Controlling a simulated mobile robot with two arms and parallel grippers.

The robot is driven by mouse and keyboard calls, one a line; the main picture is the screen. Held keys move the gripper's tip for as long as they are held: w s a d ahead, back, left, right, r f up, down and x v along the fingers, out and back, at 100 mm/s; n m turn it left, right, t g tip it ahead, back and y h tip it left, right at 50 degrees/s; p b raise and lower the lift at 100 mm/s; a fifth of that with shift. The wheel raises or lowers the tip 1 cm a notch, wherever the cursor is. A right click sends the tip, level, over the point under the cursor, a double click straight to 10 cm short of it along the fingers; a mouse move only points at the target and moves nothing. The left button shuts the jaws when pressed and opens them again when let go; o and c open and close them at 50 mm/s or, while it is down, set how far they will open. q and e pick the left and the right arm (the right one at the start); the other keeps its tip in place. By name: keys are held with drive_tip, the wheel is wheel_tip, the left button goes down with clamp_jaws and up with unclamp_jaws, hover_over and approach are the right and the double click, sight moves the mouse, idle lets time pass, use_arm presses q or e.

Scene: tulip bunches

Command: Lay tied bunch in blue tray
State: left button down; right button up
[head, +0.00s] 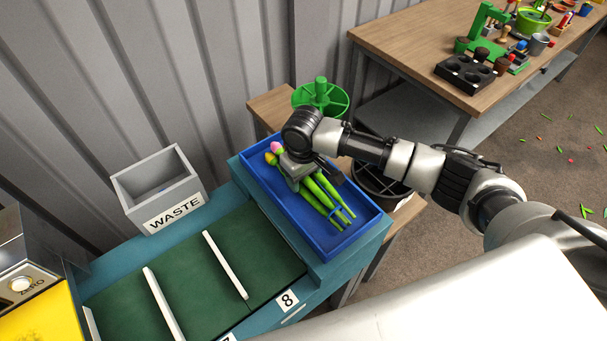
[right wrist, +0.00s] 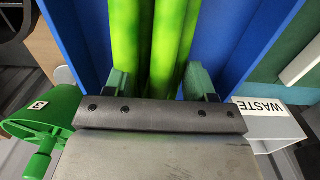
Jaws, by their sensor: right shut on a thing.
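The tied bunch (head: 321,193) has green stems and pink and yellow tulip heads, and it is in the blue tray (head: 350,236). Its heads point to the tray's back left and its stems to the front right. My right gripper (head: 298,172) is over the middle of the bunch, shut on it. In the right wrist view the green stems (right wrist: 150,45) run between the two fingers (right wrist: 157,80), with the blue tray (right wrist: 225,45) on both sides. Whether the bunch rests on the tray floor is hard to tell. My left gripper is not in view.
A grey bin marked WASTE (head: 160,188) stands left of the tray. A green belt (head: 200,280) with white dividers lies in front. A green wheel-shaped holder (head: 321,97) and a dark round basket (head: 378,182) are behind and right. A wooden bench (head: 400,40) stands farther back.

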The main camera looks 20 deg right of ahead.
drive_tip(key=shift+f, duration=0.15)
drive_tip(key=o, duration=1)
wheel_tip(320, 180, up, 12)
drive_tip(key=shift+r+b, duration=0.2)
drive_tip(key=shift+b, duration=0.25)
drive_tip(key=shift+s+f, duration=0.1)
drive_tip(key=shift+f, duration=0.05)
